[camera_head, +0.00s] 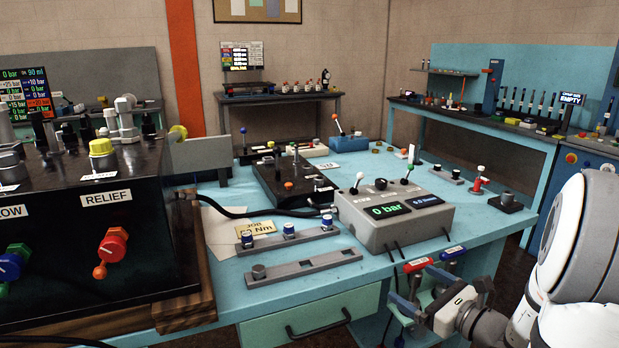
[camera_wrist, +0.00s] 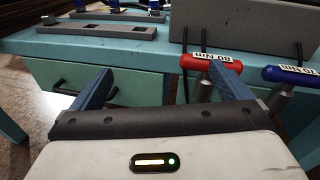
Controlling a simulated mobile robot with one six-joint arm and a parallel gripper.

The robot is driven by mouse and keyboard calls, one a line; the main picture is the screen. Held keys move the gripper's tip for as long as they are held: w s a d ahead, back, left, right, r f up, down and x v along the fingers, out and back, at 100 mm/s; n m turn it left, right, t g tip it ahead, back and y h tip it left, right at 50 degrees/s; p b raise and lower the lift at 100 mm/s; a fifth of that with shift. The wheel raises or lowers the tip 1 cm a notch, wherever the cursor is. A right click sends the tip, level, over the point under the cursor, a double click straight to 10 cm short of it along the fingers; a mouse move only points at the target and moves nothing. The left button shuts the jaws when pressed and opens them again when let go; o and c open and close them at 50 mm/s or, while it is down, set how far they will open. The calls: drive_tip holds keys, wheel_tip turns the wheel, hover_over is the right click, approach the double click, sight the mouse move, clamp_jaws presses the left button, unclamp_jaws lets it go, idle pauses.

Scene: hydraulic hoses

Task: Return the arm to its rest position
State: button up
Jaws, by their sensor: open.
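My gripper (camera_head: 416,288) is in front of the bench's front edge, low at the right in the head view. It also shows in the wrist view (camera_wrist: 160,68), with its two blue fingers spread wide and nothing held between them. Behind the fingers are the bench front and a green drawer (camera_wrist: 140,92). The right finger overlaps the red handle (camera_wrist: 205,63) marked 80 Nm in the wrist view; I cannot tell whether they touch. My white arm comes in from the lower right of the head view.
The red handle (camera_head: 418,265) and a blue handle (camera_head: 453,252) stick out at the bench edge, close to my gripper. A black console (camera_head: 60,235) stands left.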

drive_tip(key=s+a+r+n+g+y+p, duration=0.1)
drive_tip(key=s+a+r+n+g+p, duration=0.15)
drive_tip(key=s+a+n+g, duration=0.45)
drive_tip(key=s+a+r+n+g+p, duration=0.25)
drive_tip(key=s+a+n+g, duration=0.25)
drive_tip(key=a+n, duration=0.35)
drive_tip(key=s+d+r+n+h+p, duration=0.4)
drive_tip(key=n+h, duration=0.5)
drive_tip(key=n, duration=0.4)
drive_tip(key=shift+s+r+h+p, duration=0.3)
drive_tip(key=shift+s+r+p, duration=0.45)
drive_tip(key=shift+s, duration=0.1)
drive_tip(key=shift+d, duration=0.1)
